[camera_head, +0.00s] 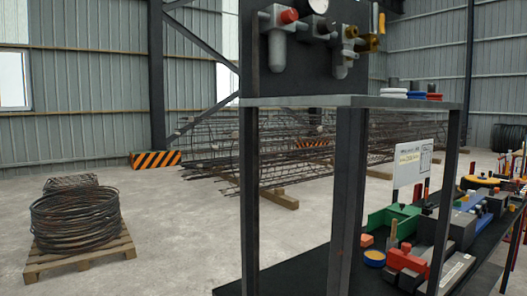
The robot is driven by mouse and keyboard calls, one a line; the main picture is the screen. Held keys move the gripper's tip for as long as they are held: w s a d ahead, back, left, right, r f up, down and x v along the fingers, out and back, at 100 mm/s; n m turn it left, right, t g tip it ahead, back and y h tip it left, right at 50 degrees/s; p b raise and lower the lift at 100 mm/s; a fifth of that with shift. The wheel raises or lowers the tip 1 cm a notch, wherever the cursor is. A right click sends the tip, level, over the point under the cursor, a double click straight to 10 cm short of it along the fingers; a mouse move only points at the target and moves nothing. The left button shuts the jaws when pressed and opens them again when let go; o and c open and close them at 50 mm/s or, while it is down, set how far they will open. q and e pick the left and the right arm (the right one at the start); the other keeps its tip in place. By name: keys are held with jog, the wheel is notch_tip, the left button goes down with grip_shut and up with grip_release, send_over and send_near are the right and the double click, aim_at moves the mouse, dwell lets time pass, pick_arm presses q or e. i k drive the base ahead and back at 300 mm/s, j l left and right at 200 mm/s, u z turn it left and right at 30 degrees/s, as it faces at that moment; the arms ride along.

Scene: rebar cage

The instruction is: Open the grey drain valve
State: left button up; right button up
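A dark panel (313,48) stands above a grey shelf at the top middle. It carries a grey unit (277,45) with a red knob (289,16) and a cylindrical bowl hanging below. To its right is a second grey unit (341,60) with a bowl and brass-coloured fittings, under a round white gauge (317,5). A yellow-brown valve fitting (371,42) is at the panel's right edge. I cannot tell any of these small parts apart as the grey drain valve. Neither of my grippers is in view.
The shelf (300,101) stands on dark posts (347,200) and holds stacked white, blue and red discs (393,92). A lower bench at right is crowded with tools, including a green block (393,217). A wire coil (75,220) lies on a pallet at left.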

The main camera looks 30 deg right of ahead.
aim_at(345, 54)
jog(key=i+j+z, duration=0.1)
jog(key=z, duration=0.3)
jog(key=j+z, duration=0.2)
jog(key=z, duration=0.2)
jog(key=i+j+z, duration=0.1)
jog(key=z, duration=0.25)
jog(key=j+z, duration=1.15)
